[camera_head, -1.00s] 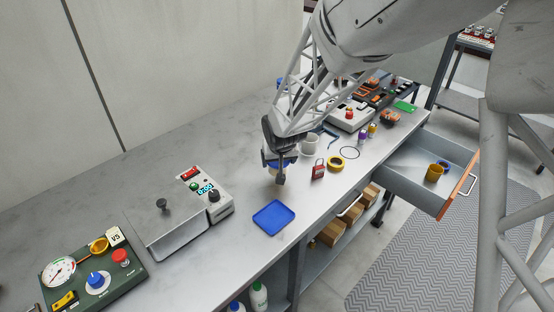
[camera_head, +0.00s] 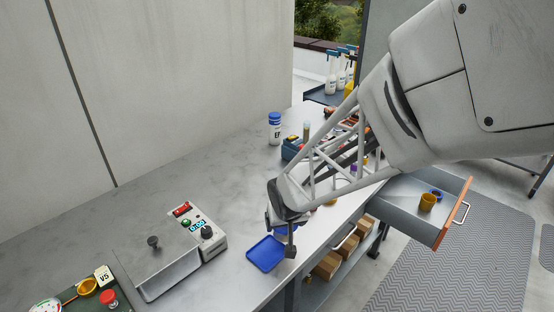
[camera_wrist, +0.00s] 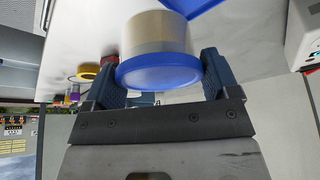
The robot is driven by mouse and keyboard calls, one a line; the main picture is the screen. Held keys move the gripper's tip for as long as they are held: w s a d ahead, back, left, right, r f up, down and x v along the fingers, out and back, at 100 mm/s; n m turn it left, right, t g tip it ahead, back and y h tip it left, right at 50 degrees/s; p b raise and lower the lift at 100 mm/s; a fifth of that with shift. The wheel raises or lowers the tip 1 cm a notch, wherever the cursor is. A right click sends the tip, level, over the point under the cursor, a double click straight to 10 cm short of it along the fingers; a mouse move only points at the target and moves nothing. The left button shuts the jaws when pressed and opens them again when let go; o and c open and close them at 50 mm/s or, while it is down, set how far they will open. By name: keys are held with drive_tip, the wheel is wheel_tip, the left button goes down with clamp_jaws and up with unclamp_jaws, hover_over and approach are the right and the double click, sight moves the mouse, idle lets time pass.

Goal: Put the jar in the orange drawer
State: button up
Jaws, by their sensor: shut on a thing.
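The jar (camera_wrist: 158,40) has a pale body and a blue lid. In the wrist view it sits between the two fingers of my gripper (camera_wrist: 160,82), with its lid toward the camera. My gripper is shut on it. In the head view, my gripper (camera_head: 281,236) is over the front part of the bench, by the blue tray, and hides most or all of the jar. The orange drawer (camera_head: 402,200) stands pulled open at the right, with an orange front and a silver handle.
The blue tray (camera_head: 262,256) lies below my gripper. A grey lidded box with a control panel (camera_head: 196,227) is to the left. A white, blue-capped jar (camera_head: 275,131) stands farther back. My arm hides several items at the bench's right. The drawer has bare floor around its contents.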

drive_tip(key=shift+s+d, duration=0.1)
drive_tip(key=shift+s, duration=0.35)
idle(0.5)
